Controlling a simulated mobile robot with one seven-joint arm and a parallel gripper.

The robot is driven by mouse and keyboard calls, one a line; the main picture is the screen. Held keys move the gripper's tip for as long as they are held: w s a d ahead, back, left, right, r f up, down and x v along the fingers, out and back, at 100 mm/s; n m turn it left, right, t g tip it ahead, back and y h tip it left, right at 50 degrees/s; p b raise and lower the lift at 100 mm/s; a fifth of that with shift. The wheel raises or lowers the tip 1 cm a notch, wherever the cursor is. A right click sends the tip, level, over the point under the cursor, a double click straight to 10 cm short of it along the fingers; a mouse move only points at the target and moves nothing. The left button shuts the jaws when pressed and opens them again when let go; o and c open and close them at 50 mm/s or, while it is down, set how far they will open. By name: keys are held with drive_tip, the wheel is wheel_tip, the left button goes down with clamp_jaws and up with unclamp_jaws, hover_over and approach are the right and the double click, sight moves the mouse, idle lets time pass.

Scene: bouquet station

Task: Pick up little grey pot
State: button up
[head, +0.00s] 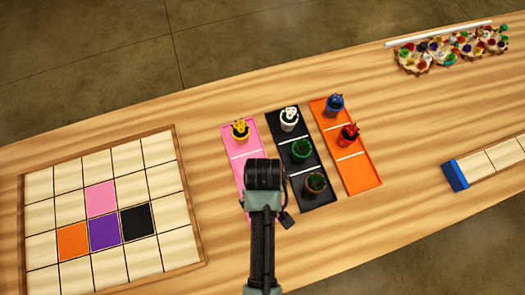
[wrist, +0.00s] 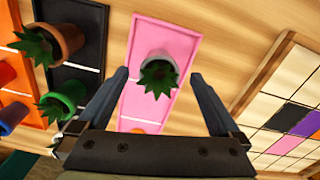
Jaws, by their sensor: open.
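The little grey pot (wrist: 161,58) holds a dark green spiky plant and appears tilted in the wrist view. It stands on the pink tray (wrist: 168,32), in the end section beyond a white divider line. My gripper (wrist: 159,76) is open, with one finger on each side of the pot's plant in the picture and nothing held. I cannot tell how far the fingertips are above the tray. In the head view my gripper (head: 264,172) is over the near end of the pink tray (head: 240,170) and hides the grey pot.
A black tray (head: 280,117) beside it holds a white, a green and a brown pot (head: 315,184). An orange tray (head: 357,172) holds a blue and a red pot. A yellow pot (head: 240,131) stands at the pink tray's far end. A tiled board (head: 100,160) lies left.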

drive_tip(key=shift+w+a+f+p, duration=0.15)
drive_tip(key=shift+f+p, duration=0.25)
drive_tip(key=shift+f, duration=1.9)
clamp_jaws()
